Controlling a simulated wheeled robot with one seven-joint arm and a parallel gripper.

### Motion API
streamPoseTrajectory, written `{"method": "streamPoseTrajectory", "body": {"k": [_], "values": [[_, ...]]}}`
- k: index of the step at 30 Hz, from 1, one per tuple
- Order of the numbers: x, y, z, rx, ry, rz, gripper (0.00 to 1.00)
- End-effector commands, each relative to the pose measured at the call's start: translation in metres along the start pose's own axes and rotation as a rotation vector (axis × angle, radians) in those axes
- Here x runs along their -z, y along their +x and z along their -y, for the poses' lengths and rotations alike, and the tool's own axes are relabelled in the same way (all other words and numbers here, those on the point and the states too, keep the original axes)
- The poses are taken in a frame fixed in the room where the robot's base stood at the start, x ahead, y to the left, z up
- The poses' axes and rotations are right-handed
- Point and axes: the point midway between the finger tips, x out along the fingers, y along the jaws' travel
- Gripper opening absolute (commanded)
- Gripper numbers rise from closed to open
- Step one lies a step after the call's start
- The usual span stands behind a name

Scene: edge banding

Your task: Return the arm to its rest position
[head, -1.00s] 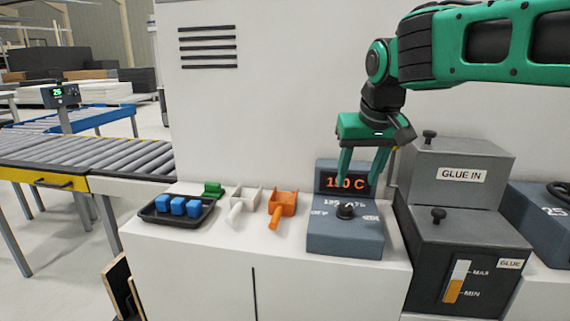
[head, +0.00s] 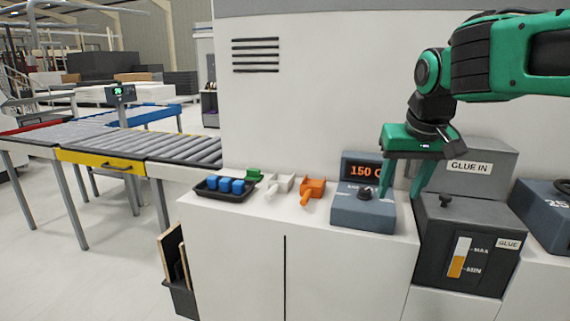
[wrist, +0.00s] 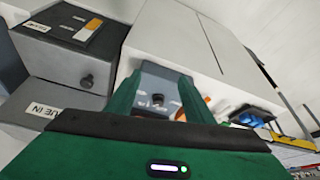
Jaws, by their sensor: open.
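My green gripper (head: 404,192) hangs at the right of the head view, its two fingers pointing down and spread apart with nothing between them. It is in front of the control box (head: 363,210), which has a black knob and an orange display reading 150 C. The fingers partly cover the display and the box's right side. In the wrist view the open fingers (wrist: 160,95) frame the control box (wrist: 150,80) and its knob. The arm reaches in from the upper right of the head view.
The grey glue unit (head: 435,245) stands right of the control box. Left of it on the white counter are an orange scoop (head: 312,187), a white scoop (head: 279,185), a green piece (head: 254,175) and a black tray (head: 207,192) with blue blocks. A roller conveyor (head: 150,145) is at left.

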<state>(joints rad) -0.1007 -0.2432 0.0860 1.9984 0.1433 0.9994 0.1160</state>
Motion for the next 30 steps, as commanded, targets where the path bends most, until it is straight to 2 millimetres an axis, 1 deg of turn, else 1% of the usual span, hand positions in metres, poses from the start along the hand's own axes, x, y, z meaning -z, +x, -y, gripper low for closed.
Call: {"method": "streamPoseTrajectory", "body": {"k": [1,5,8,11,14,17,18,20,21,24,27,30], "values": [[-0.006,0.004,-0.013,-0.010,0.019,0.012,0.48],[-0.024,0.011,-0.040,-0.032,0.062,0.041,0.48],[-0.042,0.016,-0.060,-0.047,0.094,0.065,0.48],[-0.063,0.022,-0.082,-0.062,0.131,0.094,0.48],[-0.090,0.029,-0.105,-0.077,0.177,0.129,0.48],[-0.129,0.037,-0.131,-0.092,0.238,0.177,0.48],[-0.148,0.042,-0.142,-0.097,0.269,0.202,0.48],[-0.181,0.047,-0.158,-0.102,0.319,0.241,0.48],[-0.203,0.051,-0.165,-0.102,0.350,0.266,0.48],[-0.249,0.058,-0.177,-0.098,0.415,0.319,0.48],[-0.281,0.063,-0.181,-0.090,0.459,0.355,0.48],[-0.299,0.066,-0.180,-0.084,0.482,0.376,0.48]]}}
